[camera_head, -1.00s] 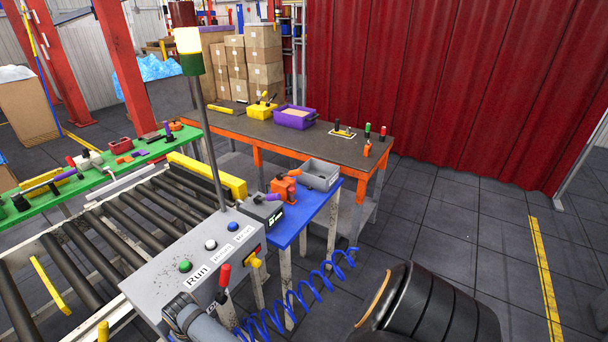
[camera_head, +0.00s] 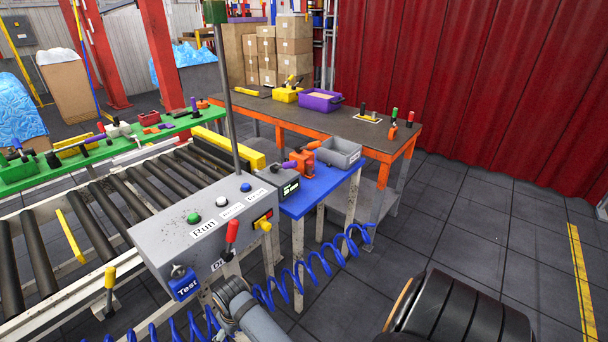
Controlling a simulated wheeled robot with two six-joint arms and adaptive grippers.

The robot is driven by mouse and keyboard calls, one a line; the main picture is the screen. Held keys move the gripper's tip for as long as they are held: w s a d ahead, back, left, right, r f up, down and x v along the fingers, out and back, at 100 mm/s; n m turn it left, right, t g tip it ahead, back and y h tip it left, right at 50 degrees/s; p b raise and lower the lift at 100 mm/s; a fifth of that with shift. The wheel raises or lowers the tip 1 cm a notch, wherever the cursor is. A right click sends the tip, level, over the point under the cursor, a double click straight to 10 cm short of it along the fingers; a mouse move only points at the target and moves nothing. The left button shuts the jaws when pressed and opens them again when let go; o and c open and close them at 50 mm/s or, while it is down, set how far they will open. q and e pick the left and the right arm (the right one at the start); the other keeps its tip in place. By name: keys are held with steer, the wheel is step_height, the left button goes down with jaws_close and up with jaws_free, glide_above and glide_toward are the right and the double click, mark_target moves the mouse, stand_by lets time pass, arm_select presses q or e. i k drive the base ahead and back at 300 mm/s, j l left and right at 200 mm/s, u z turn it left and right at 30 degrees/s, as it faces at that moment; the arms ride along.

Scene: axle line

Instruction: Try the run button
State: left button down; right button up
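The grey control box (camera_head: 165,240) stands beside the roller conveyor in the head view. On its sloped top is a green button (camera_head: 193,217) with a "Run" label (camera_head: 203,229) in front of it. Two more labelled buttons follow to the right, a white one (camera_head: 222,201) and a blue one (camera_head: 245,187). A blue box marked "Test" (camera_head: 184,286) is at the front lower edge. A red-handled lever (camera_head: 231,236) and a yellow knob (camera_head: 264,224) are on the right side.
A signal pole (camera_head: 228,90) rises behind the buttons. A blue coiled hose (camera_head: 318,268) hangs in front of the blue table (camera_head: 325,183). The roller conveyor (camera_head: 125,190) is at left, a black ribbed cylinder (camera_head: 470,310) at lower right. Floor at right is clear.

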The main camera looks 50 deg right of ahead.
mark_target(193, 218)
steer(key=l, duration=1.25)
